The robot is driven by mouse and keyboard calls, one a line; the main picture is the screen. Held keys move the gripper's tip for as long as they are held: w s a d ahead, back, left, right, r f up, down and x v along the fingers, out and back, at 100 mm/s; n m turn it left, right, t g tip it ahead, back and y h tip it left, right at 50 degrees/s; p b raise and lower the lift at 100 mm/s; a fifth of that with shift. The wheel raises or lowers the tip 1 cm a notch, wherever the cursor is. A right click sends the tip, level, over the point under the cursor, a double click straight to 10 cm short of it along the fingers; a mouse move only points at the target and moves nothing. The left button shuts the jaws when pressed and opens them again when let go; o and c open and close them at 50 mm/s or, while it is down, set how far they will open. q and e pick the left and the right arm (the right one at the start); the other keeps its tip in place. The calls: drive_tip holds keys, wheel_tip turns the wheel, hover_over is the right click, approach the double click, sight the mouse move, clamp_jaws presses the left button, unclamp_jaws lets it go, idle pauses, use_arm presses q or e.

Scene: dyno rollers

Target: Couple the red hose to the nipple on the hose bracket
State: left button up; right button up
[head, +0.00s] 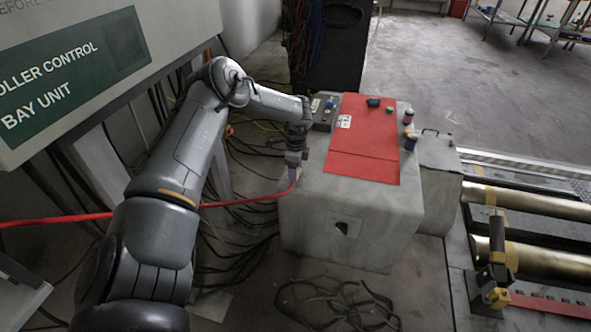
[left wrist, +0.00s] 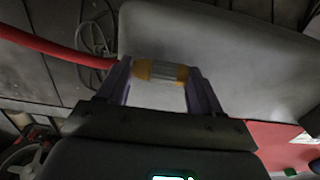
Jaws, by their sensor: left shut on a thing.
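My left gripper (head: 295,173) is at the left side of the grey covered block. In the left wrist view its two purple fingers (left wrist: 160,85) are shut on the end of the red hose, which has a fitting with orange and silver bands (left wrist: 160,71). The red hose (left wrist: 60,50) runs off to the left from the fitting; in the head view the hose (head: 245,201) hangs from the gripper and passes behind my left arm. My right gripper is not in view.
The grey block (head: 320,195) carries a red mat (head: 362,145) with small items and a dark control box (head: 325,112). A black upright with yellow parts (head: 497,250) stands by the rollers (head: 530,203) at right. Loose cables (head: 335,303) lie on the floor.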

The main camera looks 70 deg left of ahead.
use_arm(q)
drive_tip(key=shift+f, duration=0.25)
drive_tip(key=o, duration=1.1)
drive_tip(key=shift+o, duration=0.2)
wheel_tip(320, 180, up, 9)
drive_tip(key=p, duration=0.5)
drive_tip(key=shift+r, duration=0.1)
drive_tip(key=shift+r+p, duration=0.6)
drive_tip(key=shift+r, duration=0.25)
